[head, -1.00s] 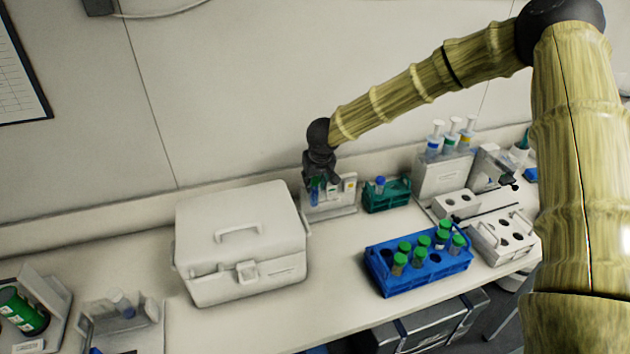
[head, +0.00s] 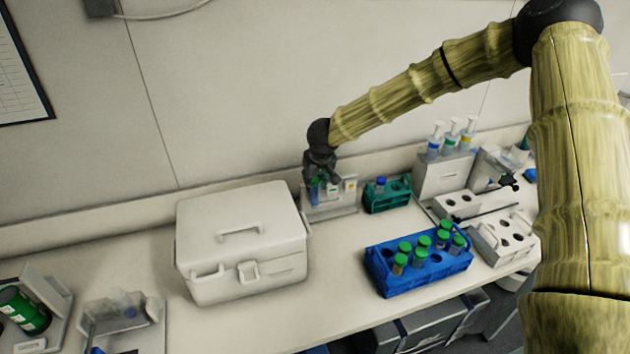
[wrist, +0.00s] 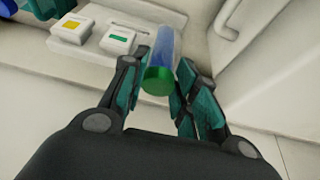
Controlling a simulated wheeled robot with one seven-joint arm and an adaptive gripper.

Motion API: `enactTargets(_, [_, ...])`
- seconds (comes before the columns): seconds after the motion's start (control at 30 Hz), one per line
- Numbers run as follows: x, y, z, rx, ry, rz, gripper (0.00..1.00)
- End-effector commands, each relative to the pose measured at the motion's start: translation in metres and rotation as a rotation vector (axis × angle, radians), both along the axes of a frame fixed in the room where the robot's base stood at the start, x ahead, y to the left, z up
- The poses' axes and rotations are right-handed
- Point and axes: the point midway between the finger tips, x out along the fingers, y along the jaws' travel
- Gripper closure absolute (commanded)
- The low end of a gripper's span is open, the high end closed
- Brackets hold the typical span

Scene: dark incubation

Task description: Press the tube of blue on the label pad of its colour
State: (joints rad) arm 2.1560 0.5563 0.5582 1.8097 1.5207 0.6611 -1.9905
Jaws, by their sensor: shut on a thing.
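My gripper (head: 318,188) is at the back of the bench, in front of a white label stand (head: 332,210). In the wrist view my gripper (wrist: 160,82) is shut on a tube with a blue body and green cap (wrist: 162,58). The cap points toward the wrist camera and the body toward the stand. The tube also shows small in the head view (head: 314,190). A yellow-marked pad (wrist: 73,27) and a green-marked pad (wrist: 118,40) sit left of the tube. No blue pad shows; the tube and fingers cover that area. I cannot tell whether the tube touches a pad.
A large white case (head: 243,245) stands close left of the stand. A teal rack (head: 387,196) with a blue-capped tube is close right. A blue rack (head: 420,272) holds several green-capped tubes in front. Bare bench lies between the case and the blue rack.

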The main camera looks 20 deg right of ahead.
Motion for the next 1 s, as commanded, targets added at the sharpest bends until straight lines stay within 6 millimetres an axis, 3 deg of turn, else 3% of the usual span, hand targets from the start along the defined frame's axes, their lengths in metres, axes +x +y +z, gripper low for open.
enactTargets(1.0, [-0.045,-0.002,0.001,-0.001,0.0,0.001,0.98])
